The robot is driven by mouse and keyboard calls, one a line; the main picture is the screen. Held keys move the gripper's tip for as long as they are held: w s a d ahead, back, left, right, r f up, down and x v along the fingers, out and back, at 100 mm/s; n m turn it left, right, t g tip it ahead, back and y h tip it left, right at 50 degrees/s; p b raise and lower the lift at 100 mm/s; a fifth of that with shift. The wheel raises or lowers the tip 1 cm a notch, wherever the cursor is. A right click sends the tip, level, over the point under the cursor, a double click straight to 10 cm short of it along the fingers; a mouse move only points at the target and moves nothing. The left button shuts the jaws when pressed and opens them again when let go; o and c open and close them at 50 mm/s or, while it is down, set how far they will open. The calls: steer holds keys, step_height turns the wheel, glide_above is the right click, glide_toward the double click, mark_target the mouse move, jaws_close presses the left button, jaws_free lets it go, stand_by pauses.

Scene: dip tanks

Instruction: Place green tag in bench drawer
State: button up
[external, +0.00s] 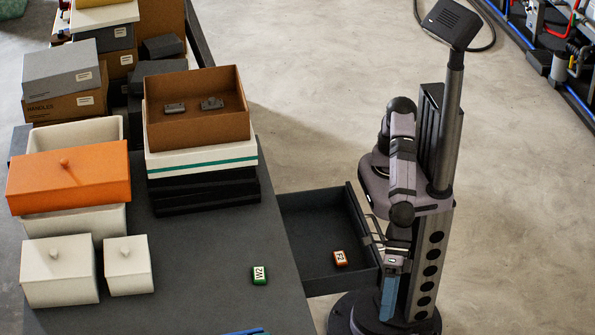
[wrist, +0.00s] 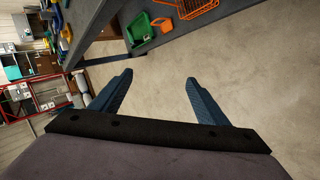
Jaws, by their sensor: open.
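The green tag (external: 260,275), marked W2, lies on the dark bench top near its right edge. The bench drawer (external: 318,216) is pulled out from the bench's right side and is open at the top. An orange tag (external: 340,258) lies inside the drawer near its front. My gripper (external: 388,297) hangs beside my column, to the right of the drawer front and apart from the green tag. In the wrist view my gripper (wrist: 158,92) shows two blue fingers spread wide with nothing between them. The green tag is not seen in the wrist view.
On the bench stand an orange-lidded box (external: 70,180), two white lidded boxes (external: 58,275), and a brown open box (external: 195,132) holding two grey parts on stacked boxes. Grey boxes pile up at the back left. The bench top around the green tag is clear.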

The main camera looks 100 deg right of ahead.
mark_target(294, 275)
steer(key=a+r+m+t+y, duration=0.2)
steer(key=a+r+m+y, duration=0.5)
steer(key=r, duration=0.6)
steer(key=w+d+r+m+t+h, duration=0.4)
steer(key=w+d+r+m+t, duration=0.35)
steer(key=w+m+t, duration=0.4)
steer(key=w+d+f+m+h, duration=0.2)
steer(key=d+m+h, duration=0.5)
steer(key=d, duration=0.2)
steer(key=w+d+f+m+h, duration=0.1)
steer(key=d+f+m+h, duration=0.1)
steer(key=d+m+h, duration=0.65)
step_height(294, 275, down, 17)
steer(key=n+y, duration=0.2)
steer(key=shift+t, duration=0.45)
steer(key=shift+w+d+f+b, duration=0.1)
steer(key=shift+w+d, duration=0.2)
steer(key=shift+w, duration=0.8)
steer(key=shift+w+d+b, duration=0.15)
steer(key=shift+w+d, duration=0.1)
steer(key=shift+w, duration=0.8)
steer(key=shift+w+d+f+b, duration=0.1)
steer(key=shift+w+d, duration=0.2)
steer(key=shift+w, duration=0.8)
steer(key=shift+w, duration=0.1)
